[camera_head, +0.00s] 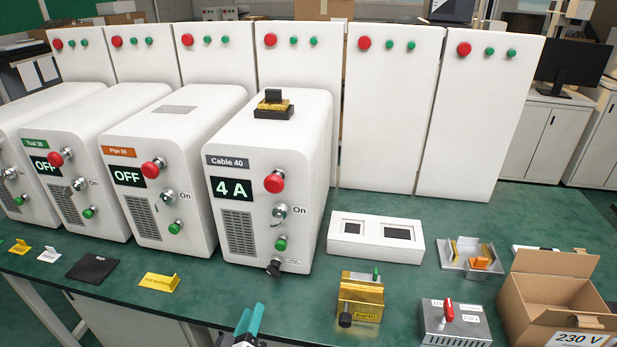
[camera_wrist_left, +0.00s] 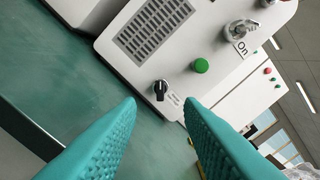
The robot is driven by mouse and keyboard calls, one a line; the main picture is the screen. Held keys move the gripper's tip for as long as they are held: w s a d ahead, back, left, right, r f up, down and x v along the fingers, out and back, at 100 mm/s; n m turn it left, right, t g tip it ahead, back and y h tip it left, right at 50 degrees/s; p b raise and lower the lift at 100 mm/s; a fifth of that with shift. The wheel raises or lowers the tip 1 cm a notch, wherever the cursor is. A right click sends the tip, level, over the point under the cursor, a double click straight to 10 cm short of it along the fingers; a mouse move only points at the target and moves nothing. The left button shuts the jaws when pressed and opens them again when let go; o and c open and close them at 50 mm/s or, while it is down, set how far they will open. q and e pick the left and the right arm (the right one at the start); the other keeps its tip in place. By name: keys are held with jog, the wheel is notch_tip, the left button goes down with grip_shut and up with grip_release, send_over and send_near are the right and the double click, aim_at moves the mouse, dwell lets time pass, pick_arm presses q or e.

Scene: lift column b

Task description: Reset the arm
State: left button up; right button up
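My left gripper (camera_head: 248,325) shows at the bottom edge of the head view, with teal fingers, in front of the white Cable 40 machine (camera_head: 300,150). In the left wrist view its two ribbed teal fingers (camera_wrist_left: 160,115) stand apart with nothing between them. Beyond the fingertips is the black knob (camera_wrist_left: 160,90) low on the machine front, apart from the fingers. This knob also shows in the head view (camera_head: 273,268). The machine's display (camera_head: 231,189) reads 4 A. My right gripper is not in view.
Right of the machine on the green table (camera_head: 400,275) are a white two-slot block (camera_head: 375,225), a brass block (camera_head: 360,297), a metal tray (camera_head: 455,265), a grey box with a red lever (camera_head: 452,325) and an open carton (camera_head: 555,290). More white machines (camera_head: 165,130) stand left.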

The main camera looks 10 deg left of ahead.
pick_arm(q)
jog(key=s+d+f+m+g+h, duration=0.3)
jog(key=s+f+m+g, duration=0.1)
jog(key=s+m+g, duration=0.45)
jog(key=s+a+m+g+y, duration=0.1)
jog(key=s+a+g+y, duration=0.15)
jog(key=s, duration=0.35)
jog(key=s+a+m+g+y, duration=0.1)
jog(key=s+a+g, duration=0.2)
jog(key=s, duration=0.4)
notch_tip(320, 180, down, 26)
jog(key=g, duration=0.2)
jog(key=s+a+f+g, duration=0.1)
jog(key=s+a+f, duration=0.1)
jog(key=s+f, duration=1.3)
jog(key=shift+s+a+f+m+p, duration=0.25)
jog(key=shift+s+m+p, duration=0.15)
jog(key=shift+s, duration=0.7)
